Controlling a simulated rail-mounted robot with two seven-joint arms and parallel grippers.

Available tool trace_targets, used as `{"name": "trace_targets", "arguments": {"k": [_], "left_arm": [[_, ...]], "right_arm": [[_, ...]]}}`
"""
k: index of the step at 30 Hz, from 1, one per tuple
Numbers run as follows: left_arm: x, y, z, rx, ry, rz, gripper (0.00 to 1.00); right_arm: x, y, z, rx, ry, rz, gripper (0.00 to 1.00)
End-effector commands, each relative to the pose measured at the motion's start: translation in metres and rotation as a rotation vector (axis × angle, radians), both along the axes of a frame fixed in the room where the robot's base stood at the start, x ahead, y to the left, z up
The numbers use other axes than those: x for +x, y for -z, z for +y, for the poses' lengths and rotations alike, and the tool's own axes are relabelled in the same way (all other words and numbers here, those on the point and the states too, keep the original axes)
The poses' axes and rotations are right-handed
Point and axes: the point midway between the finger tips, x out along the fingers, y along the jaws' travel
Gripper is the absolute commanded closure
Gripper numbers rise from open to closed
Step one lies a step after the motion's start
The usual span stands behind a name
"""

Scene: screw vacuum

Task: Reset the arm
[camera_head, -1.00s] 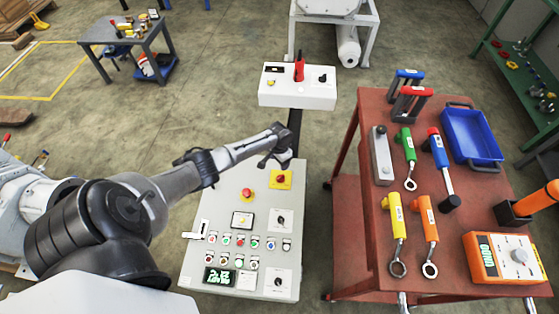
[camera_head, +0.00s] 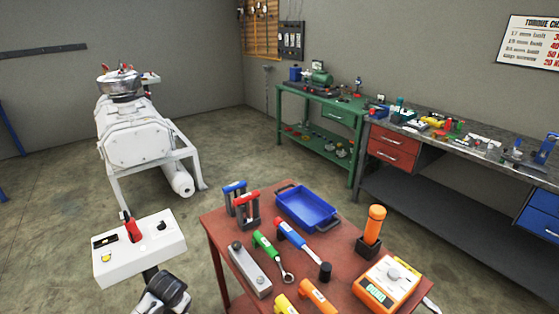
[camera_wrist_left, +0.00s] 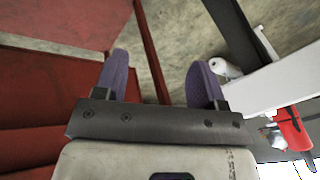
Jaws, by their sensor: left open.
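My left gripper (camera_head: 163,293) shows at the bottom edge of the head view, just below the white control box (camera_head: 140,262) with a red handle (camera_head: 132,228). In the left wrist view the left gripper (camera_wrist_left: 162,82) has its two purple fingers spread wide, with nothing between them. The white box (camera_wrist_left: 265,88) and red handle (camera_wrist_left: 291,132) are to the right of the fingers there, apart from them. Most of my left arm is out of the head view. My right gripper is not in view.
A red table (camera_head: 219,236) holds a blue tray (camera_head: 307,207), several coloured wrenches, and an orange meter (camera_head: 390,286). A white vacuum machine (camera_head: 140,142) stands behind the box. A green bench (camera_head: 325,117) and grey workbench (camera_head: 465,154) line the right. Floor between is clear.

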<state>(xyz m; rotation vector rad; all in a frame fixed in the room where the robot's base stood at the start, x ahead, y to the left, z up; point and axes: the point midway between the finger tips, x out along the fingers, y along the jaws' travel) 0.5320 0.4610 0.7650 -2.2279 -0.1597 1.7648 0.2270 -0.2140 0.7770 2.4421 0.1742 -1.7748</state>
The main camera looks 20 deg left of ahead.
Motion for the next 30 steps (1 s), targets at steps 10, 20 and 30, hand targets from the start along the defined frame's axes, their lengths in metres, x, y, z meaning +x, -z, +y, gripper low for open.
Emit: {"name": "trace_targets", "arguments": {"k": [10, 20, 30], "left_arm": [[-0.060, -0.096, -0.149, 0.014, 0.196, -0.316, 0.36], [-0.198, -0.103, -0.223, -0.186, 0.164, -0.331, 0.36], [-0.297, -0.048, -0.243, -0.276, 0.083, -0.078, 0.36]], "right_arm": [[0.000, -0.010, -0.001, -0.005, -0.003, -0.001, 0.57], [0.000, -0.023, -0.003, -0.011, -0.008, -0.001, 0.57], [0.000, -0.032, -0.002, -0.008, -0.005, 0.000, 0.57]]}}
